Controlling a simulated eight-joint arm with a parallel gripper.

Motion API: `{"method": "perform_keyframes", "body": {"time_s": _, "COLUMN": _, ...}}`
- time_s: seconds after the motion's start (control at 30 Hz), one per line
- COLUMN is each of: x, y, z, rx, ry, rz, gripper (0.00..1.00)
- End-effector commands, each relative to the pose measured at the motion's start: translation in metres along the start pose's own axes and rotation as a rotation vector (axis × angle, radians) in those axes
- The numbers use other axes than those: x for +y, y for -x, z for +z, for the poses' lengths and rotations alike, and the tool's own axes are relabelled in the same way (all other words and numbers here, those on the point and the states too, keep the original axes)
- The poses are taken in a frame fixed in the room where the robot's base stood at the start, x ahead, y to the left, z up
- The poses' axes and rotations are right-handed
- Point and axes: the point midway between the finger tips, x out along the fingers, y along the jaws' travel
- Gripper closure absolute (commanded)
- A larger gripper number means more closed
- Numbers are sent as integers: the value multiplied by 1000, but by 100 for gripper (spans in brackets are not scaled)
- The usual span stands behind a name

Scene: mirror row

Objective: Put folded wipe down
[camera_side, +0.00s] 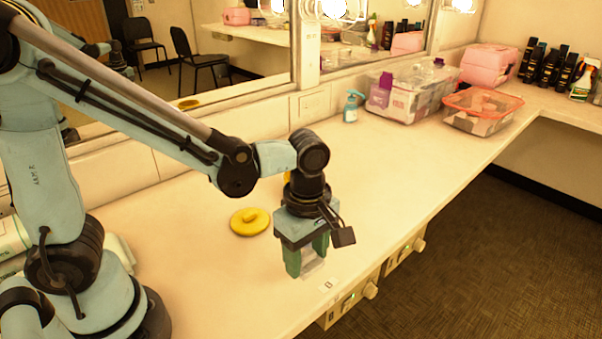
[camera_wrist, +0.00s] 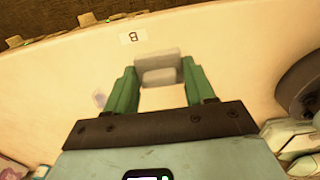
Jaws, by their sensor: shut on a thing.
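My gripper (camera_side: 307,262) is low over the front part of the cream counter (camera_side: 215,295), its green fingers pointing down. It is shut on a small pale grey-white folded wipe (camera_side: 313,266), which shows just below and between the fingers. In the wrist view the wipe (camera_wrist: 159,66) sits between the two fingertips (camera_wrist: 161,80). A small marked label (camera_side: 327,286) lies on the counter close to the wipe, towards the front edge; it also shows in the wrist view (camera_wrist: 132,37). I cannot tell whether the wipe touches the counter.
A round yellow item (camera_side: 250,222) lies left of my gripper. A blue pump bottle (camera_side: 352,106), a clear bin (camera_side: 405,95), an orange-rimmed tub (camera_side: 482,110) and dark bottles (camera_side: 562,72) stand farther back. Mirrors line the wall. Outlet boxes (camera_side: 352,300) hang at the front edge.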

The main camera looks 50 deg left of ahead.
Motion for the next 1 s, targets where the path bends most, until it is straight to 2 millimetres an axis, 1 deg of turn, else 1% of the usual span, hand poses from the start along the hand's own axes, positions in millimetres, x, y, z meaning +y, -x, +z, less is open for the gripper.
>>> {"method": "perform_keyframes", "body": {"time_s": 0.03, "x": 7, "y": -6, "z": -7, "rx": 0, "ry": 5, "rz": 0, "gripper": 79}}
{"method": "perform_keyframes", "body": {"time_s": 0.1, "x": 14, "y": -11, "z": -12, "rx": 0, "ry": 4, "rz": 0, "gripper": 79}}
{"method": "perform_keyframes", "body": {"time_s": 0.2, "x": 19, "y": -16, "z": -18, "rx": 0, "ry": 2, "rz": 0, "gripper": 79}}
{"method": "perform_keyframes", "body": {"time_s": 0.37, "x": 21, "y": -23, "z": -19, "rx": 0, "ry": -1, "rz": 0, "gripper": 79}}
{"method": "perform_keyframes", "body": {"time_s": 0.5, "x": 21, "y": -40, "z": -19, "rx": 0, "ry": -1, "rz": 0, "gripper": 79}}
{"method": "perform_keyframes", "body": {"time_s": 0.63, "x": 21, "y": -53, "z": -19, "rx": 0, "ry": -1, "rz": 0, "gripper": 79}}
{"method": "perform_keyframes", "body": {"time_s": 0.73, "x": 21, "y": -57, "z": -19, "rx": 0, "ry": -1, "rz": 0, "gripper": 79}}
{"method": "perform_keyframes", "body": {"time_s": 1.0, "x": 20, "y": -58, "z": -19, "rx": 0, "ry": -1, "rz": 0, "gripper": 79}}
